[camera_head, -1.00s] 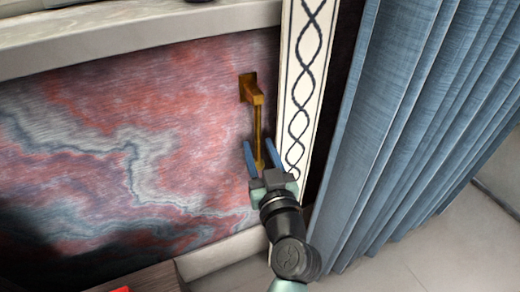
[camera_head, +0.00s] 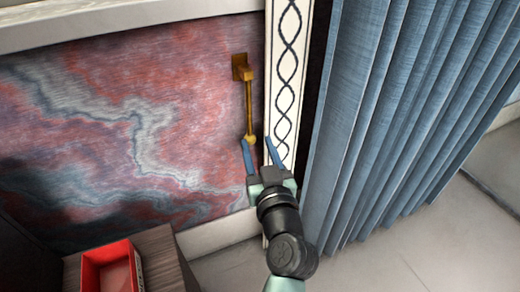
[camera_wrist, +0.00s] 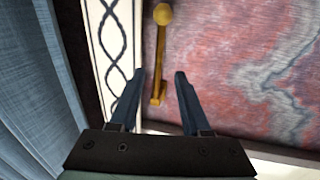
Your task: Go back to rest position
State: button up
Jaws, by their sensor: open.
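My gripper (camera_head: 259,157) is open, with its two blue fingers apart and nothing held between them. It points at the marbled wall just below a brass wall fixture (camera_head: 248,98) with a thin hanging rod and a round knob at its lower end. In the head view the knob lies close beyond the fingertips; whether they touch it cannot be told there. In the wrist view the open fingers (camera_wrist: 158,88) show with the fixture (camera_wrist: 161,52) beyond them, and its knob is near the top edge.
A blue curtain (camera_head: 395,120) hangs to the right, beside a white patterned strip (camera_head: 287,80). A red box (camera_head: 118,262) sits on a wooden surface (camera_head: 160,262) at lower left. Bare floor (camera_head: 400,255) lies at lower right.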

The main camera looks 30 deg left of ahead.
jog(key=shift+a, duration=0.1)
dwell(0.3)
jog(key=w+d+r+m+t+h+p, duration=0.15)
jog(key=d+r+t+p, duration=0.35)
jog(key=r, duration=0.9)
jog(key=d+r+m+t+h+p, duration=0.15)
jog(key=d+r, duration=0.55)
jog(key=r, duration=0.8)
jog(key=s+d+r+m+t+h+p, duration=0.25)
jog(key=s+d+r, duration=0.2)
jog(key=r, duration=0.35)
jog(key=s+d+r+m+t+h+p, duration=0.1)
jog(key=s+d+r+m+t+h, duration=0.15)
jog(key=s+d+r+h, duration=0.4)
jog(key=s+d+r+m+t+h+p, duration=0.1)
jog(key=s+d+r+t, duration=0.15)
jog(key=r, duration=0.75)
notch_tip(320, 180, up, 36)
jog(key=p, duration=3.7)
jog(key=shift+w+a+r, duration=0.15)
jog(key=shift+w+a, duration=0.2)
jog(key=shift+a, duration=0.1)
